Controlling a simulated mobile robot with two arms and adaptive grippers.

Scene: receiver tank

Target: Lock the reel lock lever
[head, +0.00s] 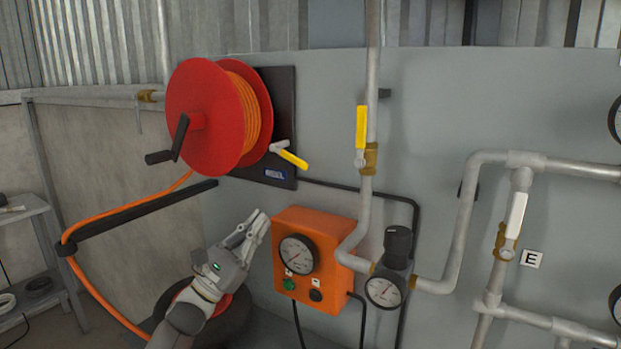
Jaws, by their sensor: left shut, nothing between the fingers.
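A red hose reel (205,115) with orange hose wound on it is mounted on a black plate on the grey panel. A small lever with a yellow grip (291,158) sits at the reel's lower right and slants down to the right; it looks like the reel lock lever. My left gripper (258,222) is below the reel and lever, left of the orange box, apart from both. Its fingers are together, pointing up to the right, with nothing between them. My right gripper is not in the picture.
An orange gauge box (312,292) is close to the right of my left gripper. A black hose guide arm (140,214) carries the orange hose (97,291) at left. A yellow valve handle (361,127) is on a vertical pipe.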

